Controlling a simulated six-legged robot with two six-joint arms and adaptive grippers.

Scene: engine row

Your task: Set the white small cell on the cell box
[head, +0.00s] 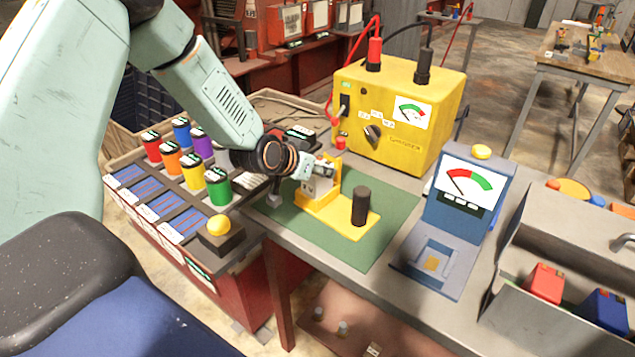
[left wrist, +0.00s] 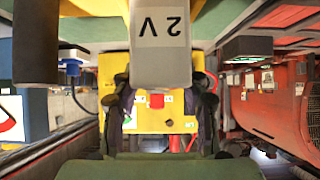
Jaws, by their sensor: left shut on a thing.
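The white small cell (head: 318,187), marked "2 V", is between the fingers of my left gripper (head: 322,171), which is shut on it. The cell is at the back end of a yellow stand (head: 350,222) with a black knob, on a green mat. I cannot tell whether it rests on the stand. In the left wrist view the cell (left wrist: 161,50) appears upside down between the fingers. I cannot tell for sure which thing is the cell box; a grey open box (head: 530,308) at the right holds a red and a blue block. My right gripper is out of view.
A yellow meter box (head: 400,118) with red and black leads stands behind the mat. A blue tester (head: 452,215) stands right of it. A rack of coloured cylinders (head: 219,186) is at the left. The green mat (head: 375,250) has bare room in front.

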